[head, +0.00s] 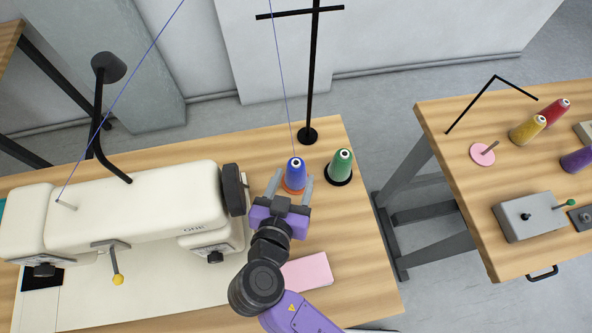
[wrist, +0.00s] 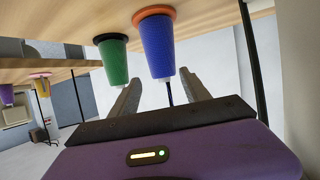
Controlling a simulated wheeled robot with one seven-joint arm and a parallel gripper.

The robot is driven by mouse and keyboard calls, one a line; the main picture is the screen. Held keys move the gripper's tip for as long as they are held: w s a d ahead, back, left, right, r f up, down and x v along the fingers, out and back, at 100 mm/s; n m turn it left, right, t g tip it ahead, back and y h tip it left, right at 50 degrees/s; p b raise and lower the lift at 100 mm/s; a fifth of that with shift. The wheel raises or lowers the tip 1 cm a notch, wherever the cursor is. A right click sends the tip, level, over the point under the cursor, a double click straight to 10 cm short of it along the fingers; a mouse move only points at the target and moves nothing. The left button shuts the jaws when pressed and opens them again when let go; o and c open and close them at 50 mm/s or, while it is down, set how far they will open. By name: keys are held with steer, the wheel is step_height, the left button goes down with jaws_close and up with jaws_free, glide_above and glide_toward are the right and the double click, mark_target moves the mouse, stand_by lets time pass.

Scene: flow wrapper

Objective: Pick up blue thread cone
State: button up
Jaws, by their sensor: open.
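The blue thread cone (head: 295,172) stands upright on an orange base (head: 293,189) on the sewing table, right of the sewing machine's handwheel. A thin blue thread runs up from its top. In the wrist view the blue cone (wrist: 157,48) shows upside down, slightly left of the middle. My gripper (head: 292,184) is open, with its two grey fingers on either side of the cone in the head view. In the wrist view the fingers (wrist: 160,88) look empty, and the cone's tip reaches toward the gap between them. I cannot tell whether either finger touches it.
A green thread cone (head: 341,166) on a black base stands close on the right. A black thread stand (head: 308,134) rises behind. The cream sewing machine (head: 140,205) is on the left, a pink pad (head: 307,271) in front. A second table (head: 470,225) holds more cones.

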mark_target(297, 173)
steer(key=shift+p+x, duration=0.75)
steer(key=shift+x, duration=1.95)
steer(key=shift+f, duration=0.1)
jaws_close()
